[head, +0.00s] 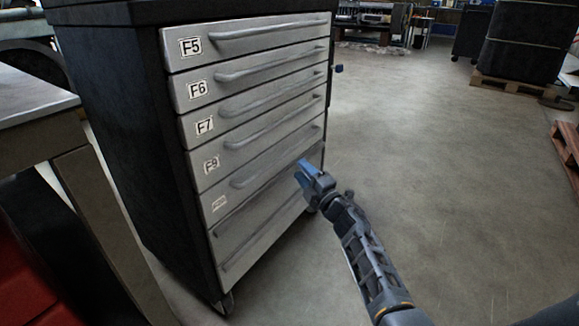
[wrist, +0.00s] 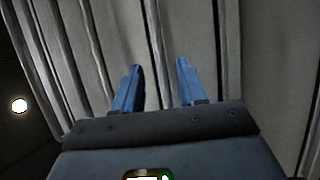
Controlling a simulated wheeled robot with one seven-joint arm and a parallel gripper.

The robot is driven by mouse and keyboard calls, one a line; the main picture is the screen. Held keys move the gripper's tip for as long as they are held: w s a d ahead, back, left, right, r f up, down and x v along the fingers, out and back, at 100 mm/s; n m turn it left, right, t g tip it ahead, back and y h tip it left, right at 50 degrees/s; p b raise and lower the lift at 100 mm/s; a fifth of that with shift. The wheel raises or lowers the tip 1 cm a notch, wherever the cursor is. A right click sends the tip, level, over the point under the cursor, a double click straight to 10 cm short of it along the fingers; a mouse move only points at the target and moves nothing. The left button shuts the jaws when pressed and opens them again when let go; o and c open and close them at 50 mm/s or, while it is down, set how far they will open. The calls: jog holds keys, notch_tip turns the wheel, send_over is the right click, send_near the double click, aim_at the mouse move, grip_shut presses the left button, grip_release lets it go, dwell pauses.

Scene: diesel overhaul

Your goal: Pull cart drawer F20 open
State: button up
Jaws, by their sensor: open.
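The cart (head: 120,130) is a dark cabinet with a stack of light grey drawers, each with a long bar handle. The upper labels read F5, F6, F7 and F9. The fifth label (head: 219,203) is too small and slanted to read, and no label reading F20 can be made out. All drawers look closed. My gripper (head: 303,170) is at the right part of the lower drawer fronts. In the wrist view its two blue fingers (wrist: 157,78) are apart and point at the drawer fronts. A bar-like edge runs between them; I cannot tell whether they touch it.
A workbench (head: 35,100) stands close on the left, with something red below it. The floor (head: 420,140) right of the cart is clear. A pallet with a dark wrapped load (head: 525,45) stands at the back right, and a reddish pallet (head: 567,150) at the right edge.

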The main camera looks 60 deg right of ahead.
jog(key=b+x, duration=0.2)
jog(key=x, duration=0.6)
jog(key=shift+s, duration=0.1)
grip_shut()
dwell(0.5)
